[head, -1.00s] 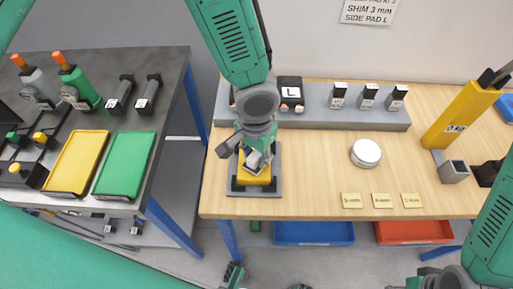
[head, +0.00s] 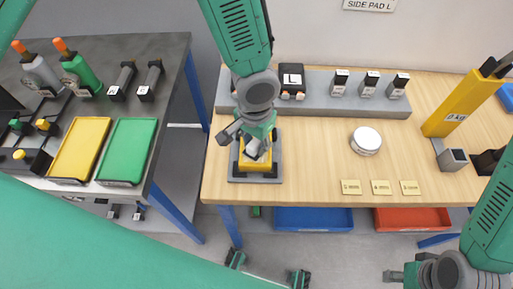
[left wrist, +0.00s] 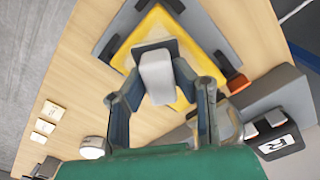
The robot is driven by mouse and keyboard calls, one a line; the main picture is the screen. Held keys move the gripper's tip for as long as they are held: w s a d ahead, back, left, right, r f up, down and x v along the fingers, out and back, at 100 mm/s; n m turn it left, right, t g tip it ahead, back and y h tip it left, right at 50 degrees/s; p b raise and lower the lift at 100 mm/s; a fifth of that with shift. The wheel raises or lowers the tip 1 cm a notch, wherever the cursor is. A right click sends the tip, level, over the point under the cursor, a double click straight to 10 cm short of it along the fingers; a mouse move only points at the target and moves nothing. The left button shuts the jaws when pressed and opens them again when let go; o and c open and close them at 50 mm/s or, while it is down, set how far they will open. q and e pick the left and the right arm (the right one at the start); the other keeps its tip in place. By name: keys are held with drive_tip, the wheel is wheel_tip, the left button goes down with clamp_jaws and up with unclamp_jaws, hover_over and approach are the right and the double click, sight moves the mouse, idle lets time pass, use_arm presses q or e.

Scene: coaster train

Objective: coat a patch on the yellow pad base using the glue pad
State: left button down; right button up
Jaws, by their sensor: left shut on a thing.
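The yellow pad base (head: 264,164) sits on a grey plate (head: 277,176) at the table's left end. It also shows in the left wrist view (left wrist: 164,20), with dark corner pieces around it. My left gripper (head: 255,144) is above it, pointing down, its two fingers shut on a pale grey block with a dark flat foot, apparently the glue pad (left wrist: 156,72). The foot overlaps the yellow surface; I cannot tell whether it touches.
A grey rack (head: 315,105) with a black L block (head: 291,80) and small bottles stands behind. A white round disc (head: 366,140), yellow tags (head: 380,187) and a yellow column (head: 460,104) stand to the right. The dark left bench holds yellow (head: 80,148) and green trays (head: 126,150).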

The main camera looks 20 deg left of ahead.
sight(255, 160)
use_arm(q)
drive_tip(key=shift+w+a+p, duration=0.15)
drive_tip(key=shift+w+a, duration=0.1)
drive_tip(key=shift+w, duration=0.45)
drive_tip(key=shift+w+a+p, duration=0.15)
drive_tip(key=shift+w+a, duration=0.05)
drive_tip(key=shift+w, duration=0.55)
drive_tip(key=shift+w+a+p, duration=0.15)
drive_tip(key=shift+w+a, duration=0.1)
drive_tip(key=shift+w, duration=0.45)
drive_tip(key=shift+w+r, duration=0.15)
drive_tip(key=shift+w, duration=0.05)
drive_tip(key=shift+s+d, duration=0.15)
drive_tip(key=shift+s, duration=0.2)
drive_tip(key=shift+s+d+p, duration=0.1)
drive_tip(key=shift+s+p, duration=0.35)
drive_tip(key=shift+s, duration=0.5)
drive_tip(key=shift+s+d, duration=0.25)
drive_tip(key=shift+s, duration=0.45)
drive_tip(key=shift+s+d, duration=0.4)
drive_tip(key=shift+s, duration=0.45)
drive_tip(key=shift+s+d+p, duration=0.15)
drive_tip(key=shift+s+p, duration=0.15)
drive_tip(key=shift+s, duration=0.7)
